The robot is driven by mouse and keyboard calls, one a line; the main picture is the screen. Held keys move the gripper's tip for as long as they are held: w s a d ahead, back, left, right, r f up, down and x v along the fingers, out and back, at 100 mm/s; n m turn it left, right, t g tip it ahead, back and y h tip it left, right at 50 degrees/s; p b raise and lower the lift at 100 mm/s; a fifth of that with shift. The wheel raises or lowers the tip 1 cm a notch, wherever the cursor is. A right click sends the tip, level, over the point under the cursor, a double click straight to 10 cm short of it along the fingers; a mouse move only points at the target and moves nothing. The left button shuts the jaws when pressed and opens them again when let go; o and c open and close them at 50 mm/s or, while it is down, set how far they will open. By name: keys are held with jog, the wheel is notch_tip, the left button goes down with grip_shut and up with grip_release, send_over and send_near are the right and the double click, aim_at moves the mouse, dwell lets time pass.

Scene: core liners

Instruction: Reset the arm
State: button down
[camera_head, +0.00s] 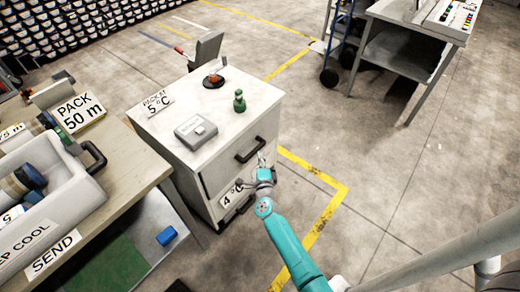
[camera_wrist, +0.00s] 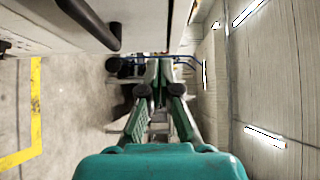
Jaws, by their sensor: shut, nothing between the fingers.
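My gripper (camera_head: 263,160) is at the front right corner of a white drawer cabinet (camera_head: 215,130), beside its upper handle. It is shut and empty. In the wrist view my gripper (camera_wrist: 159,92) points away from the camera, with a dark drawer handle (camera_wrist: 110,38) at the upper left. My teal forearm reaches up from the bottom of the head view. I cannot tell whether the gripper touches the cabinet.
The cabinet top holds a green bottle (camera_head: 239,100), a grey box (camera_head: 196,131) and a "PACK 5 °C" sign (camera_head: 158,103). A workbench (camera_head: 125,150) with a white bin (camera_head: 60,195) stands left. Open floor (camera_head: 400,170) lies right, with a trolley (camera_head: 395,50) beyond.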

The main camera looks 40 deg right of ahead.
jog(key=shift+s+a, duration=0.25)
jog(key=shift+s, duration=0.3)
